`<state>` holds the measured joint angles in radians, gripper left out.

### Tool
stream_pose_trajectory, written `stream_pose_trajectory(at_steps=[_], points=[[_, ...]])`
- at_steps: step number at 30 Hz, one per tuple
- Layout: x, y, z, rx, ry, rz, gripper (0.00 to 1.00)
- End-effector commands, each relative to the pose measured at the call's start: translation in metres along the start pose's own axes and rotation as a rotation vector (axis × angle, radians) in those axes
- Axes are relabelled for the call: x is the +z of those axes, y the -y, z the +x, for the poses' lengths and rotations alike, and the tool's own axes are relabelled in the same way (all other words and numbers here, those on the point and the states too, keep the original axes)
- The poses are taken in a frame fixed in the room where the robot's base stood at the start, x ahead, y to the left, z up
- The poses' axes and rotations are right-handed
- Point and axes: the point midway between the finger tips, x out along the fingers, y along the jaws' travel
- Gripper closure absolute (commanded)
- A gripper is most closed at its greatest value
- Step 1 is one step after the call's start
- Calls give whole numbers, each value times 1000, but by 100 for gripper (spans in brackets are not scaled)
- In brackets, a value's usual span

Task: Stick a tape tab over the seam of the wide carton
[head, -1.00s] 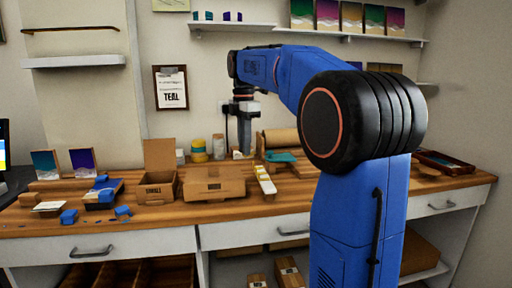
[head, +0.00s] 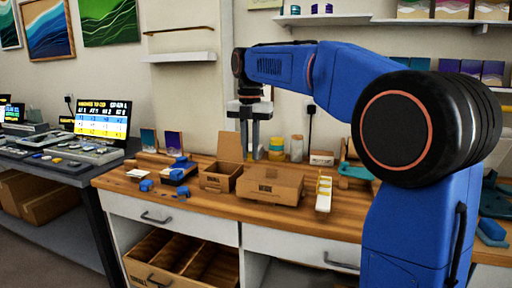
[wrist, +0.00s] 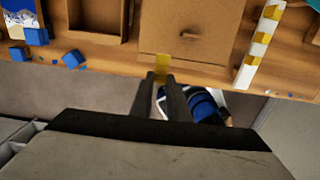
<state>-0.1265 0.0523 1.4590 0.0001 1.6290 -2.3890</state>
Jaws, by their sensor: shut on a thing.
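The wide carton (head: 270,187) is a low brown box on the wooden worktop; its broad brown top also shows in the wrist view (wrist: 200,28). My gripper (head: 249,152) points down above the worktop by the carton. In the wrist view my gripper (wrist: 166,84) is shut on a yellow tape tab (wrist: 161,62), which sticks out beyond the fingertips. The tab overlaps the carton's near edge in that picture; I cannot tell whether it touches. A white strip with yellow tabs (head: 324,193) lies right of the carton, also in the wrist view (wrist: 257,47).
An open small carton (head: 220,178) with a raised flap stands left of the wide carton. Blue pieces (head: 146,186) lie farther left. Jars (head: 277,149) stand behind. The worktop's front edge (head: 230,206) is close before the cartons. A screen (head: 101,117) stands at far left.

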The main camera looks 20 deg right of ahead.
Motion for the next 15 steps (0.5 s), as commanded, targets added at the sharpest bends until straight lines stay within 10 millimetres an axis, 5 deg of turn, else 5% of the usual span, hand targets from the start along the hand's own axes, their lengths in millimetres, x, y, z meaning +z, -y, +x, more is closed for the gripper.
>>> stream_pose_trajectory(at_steps=[15], points=[[0,1,47,-1,-1,3,98]])
